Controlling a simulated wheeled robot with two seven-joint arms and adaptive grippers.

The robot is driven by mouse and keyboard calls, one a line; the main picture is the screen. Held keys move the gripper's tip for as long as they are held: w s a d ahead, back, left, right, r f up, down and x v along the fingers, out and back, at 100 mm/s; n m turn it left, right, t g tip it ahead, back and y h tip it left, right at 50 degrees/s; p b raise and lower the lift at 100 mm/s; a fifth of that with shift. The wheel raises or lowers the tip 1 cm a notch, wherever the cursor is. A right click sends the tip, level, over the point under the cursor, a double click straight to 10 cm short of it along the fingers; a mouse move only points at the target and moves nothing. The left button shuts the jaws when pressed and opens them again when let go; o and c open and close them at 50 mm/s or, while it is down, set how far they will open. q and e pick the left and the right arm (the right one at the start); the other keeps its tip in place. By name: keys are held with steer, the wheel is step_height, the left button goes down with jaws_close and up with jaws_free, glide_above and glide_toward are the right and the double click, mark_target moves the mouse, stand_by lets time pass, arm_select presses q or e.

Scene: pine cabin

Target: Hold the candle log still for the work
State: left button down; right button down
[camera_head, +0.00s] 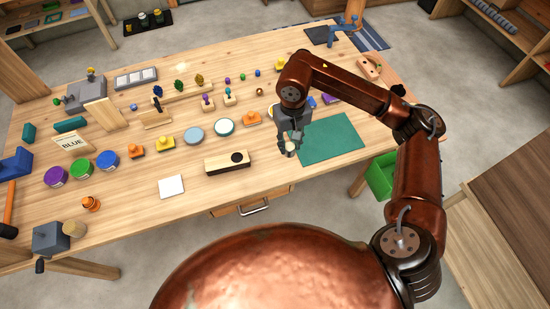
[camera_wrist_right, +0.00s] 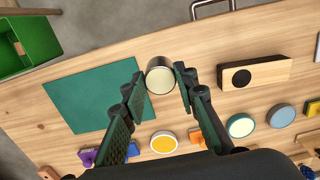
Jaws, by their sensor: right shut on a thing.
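The candle log (camera_head: 217,165) is a pale wooden block with a round dark hole in its top and a dark side. It lies on the bench near the front edge; it also shows in the right wrist view (camera_wrist_right: 276,73). My right gripper (camera_head: 290,144) is shut on a small round candle (camera_wrist_right: 160,80) with a cream top and metallic side. The fingers (camera_wrist_right: 157,88) grip it from both sides. The candle is to the right of the log in the head view, apart from it, by the green mat's left edge. Its height above the bench is unclear. My left gripper is not in view.
A green mat (camera_head: 330,139) lies right of the log. A white square (camera_head: 171,186) lies to its left. Round tins (camera_head: 194,136) and coloured knobbed blocks stand behind. A grey vise (camera_head: 50,239) is at the front left. A green bin (camera_head: 382,175) stands off the right side.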

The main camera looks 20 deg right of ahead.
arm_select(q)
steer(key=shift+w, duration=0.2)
arm_select(e)
steer(key=w+a+f, duration=0.2)
steer(key=w+a, duration=0.3)
steer(key=a, duration=0.3)
steer(key=w+a+f+m, duration=0.1)
steer(key=w+a+f, duration=0.2)
steer(key=w+a, duration=0.2)
steer(key=a, duration=0.3)
steer(key=shift+w+a, duration=0.2)
steer(key=shift+a, duration=0.05)
steer(key=shift+f, duration=0.1)
